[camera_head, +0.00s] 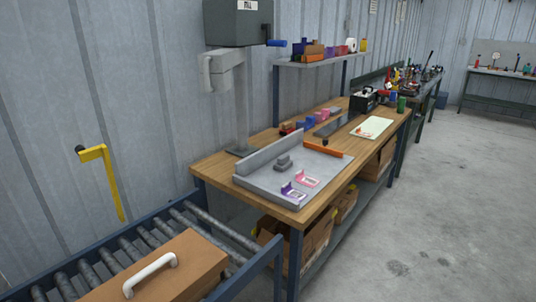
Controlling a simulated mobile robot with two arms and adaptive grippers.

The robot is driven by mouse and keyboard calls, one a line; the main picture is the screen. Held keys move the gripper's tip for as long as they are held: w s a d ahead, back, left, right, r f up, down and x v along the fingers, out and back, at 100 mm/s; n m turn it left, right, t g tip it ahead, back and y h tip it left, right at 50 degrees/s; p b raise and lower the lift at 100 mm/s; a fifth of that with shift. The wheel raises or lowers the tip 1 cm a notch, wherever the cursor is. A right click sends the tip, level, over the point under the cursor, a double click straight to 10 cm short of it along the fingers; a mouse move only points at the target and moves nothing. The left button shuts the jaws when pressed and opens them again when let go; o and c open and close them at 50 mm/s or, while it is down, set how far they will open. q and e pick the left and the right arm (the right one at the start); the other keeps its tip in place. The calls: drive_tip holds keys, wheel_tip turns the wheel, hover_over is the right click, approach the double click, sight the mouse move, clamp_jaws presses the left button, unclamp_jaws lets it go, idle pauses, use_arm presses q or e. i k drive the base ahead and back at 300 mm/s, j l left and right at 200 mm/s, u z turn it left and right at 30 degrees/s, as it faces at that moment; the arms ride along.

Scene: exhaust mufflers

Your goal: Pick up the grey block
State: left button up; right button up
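A small grey block (284,162) with a stepped shape sits on a grey tray-like plate (318,165) with a raised back edge. The plate lies on the near end of a wooden workbench (218,167). A purple piece (293,190) and a pink piece (307,179) sit on the plate in front of the block, apart from it. Neither of my grippers is in view.
A roller conveyor (117,252) stands at the lower left with a brown box (186,270) carrying a white handle. A grey machine (238,24) rises behind the bench's near end. Boxes sit on the lower shelf. The floor (440,200) at right is clear.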

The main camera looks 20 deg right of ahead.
sight(284, 162)
drive_tip(key=i+l+u, duration=0.2)
drive_tip(key=l+u, duration=0.25)
drive_tip(key=l, duration=1)
drive_tip(key=l+u, duration=0.5)
drive_tip(key=l, duration=0.95)
